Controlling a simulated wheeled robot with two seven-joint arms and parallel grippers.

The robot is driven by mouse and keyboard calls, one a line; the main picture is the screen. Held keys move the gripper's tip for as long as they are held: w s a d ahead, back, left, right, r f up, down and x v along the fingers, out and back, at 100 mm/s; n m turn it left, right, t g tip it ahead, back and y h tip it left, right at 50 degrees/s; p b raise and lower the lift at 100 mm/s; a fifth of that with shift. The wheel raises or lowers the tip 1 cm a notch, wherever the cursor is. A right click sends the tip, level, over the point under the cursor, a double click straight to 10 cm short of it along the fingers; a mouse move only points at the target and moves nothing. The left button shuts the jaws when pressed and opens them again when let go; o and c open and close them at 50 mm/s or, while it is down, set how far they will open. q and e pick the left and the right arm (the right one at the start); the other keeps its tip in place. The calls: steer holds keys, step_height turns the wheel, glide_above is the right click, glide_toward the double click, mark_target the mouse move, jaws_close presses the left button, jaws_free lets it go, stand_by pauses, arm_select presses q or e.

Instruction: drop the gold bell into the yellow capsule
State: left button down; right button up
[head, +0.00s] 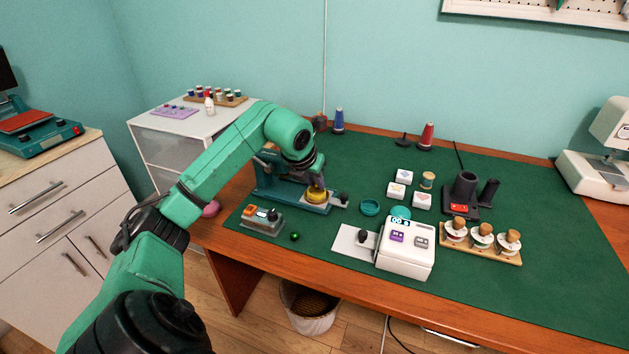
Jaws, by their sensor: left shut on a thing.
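The yellow capsule (316,197) is a small round yellow cup on the base of the teal press-like device at the left of the green mat. My left gripper (314,184) points down directly above the yellow capsule, very close to it. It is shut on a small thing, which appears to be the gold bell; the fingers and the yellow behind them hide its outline. I cannot tell whether the bell touches the capsule. My right gripper is not in view.
The teal device (275,189) stands close around my left gripper. A green ball (295,236) and a switch box (262,220) lie nearer the front edge. Teal capsule parts (370,208) and a white box (405,262) stand to the right.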

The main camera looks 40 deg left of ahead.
arm_select(q)
steer(key=c, duration=0.7)
jaws_free()
